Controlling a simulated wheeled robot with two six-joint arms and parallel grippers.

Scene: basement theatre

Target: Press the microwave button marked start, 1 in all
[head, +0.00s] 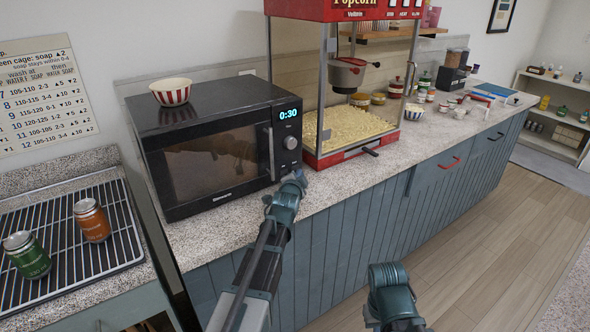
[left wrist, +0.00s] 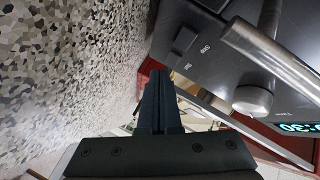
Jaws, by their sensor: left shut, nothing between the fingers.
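The black microwave (head: 215,150) stands on the speckled counter, its lit display reading 0:30 above a round knob (head: 290,142). In the left wrist view the control panel (left wrist: 225,75) is upside down, with the silver knob (left wrist: 252,99), a dark raised button (left wrist: 185,40) and small labels too blurred to read surely. My left gripper (head: 299,176) is at the lower front of the panel and covers part of it. In the left wrist view its fingers (left wrist: 160,78) are shut and empty, close to the panel's lower edge; contact cannot be told. My right gripper is not visible, only part of that arm.
A striped bowl (head: 171,91) sits on the microwave. The silver door handle (left wrist: 265,50) is close to the left gripper. A red popcorn machine (head: 345,140) stands right of the microwave. Two cans, green (head: 27,254) and orange (head: 92,220), stand on the rack at left.

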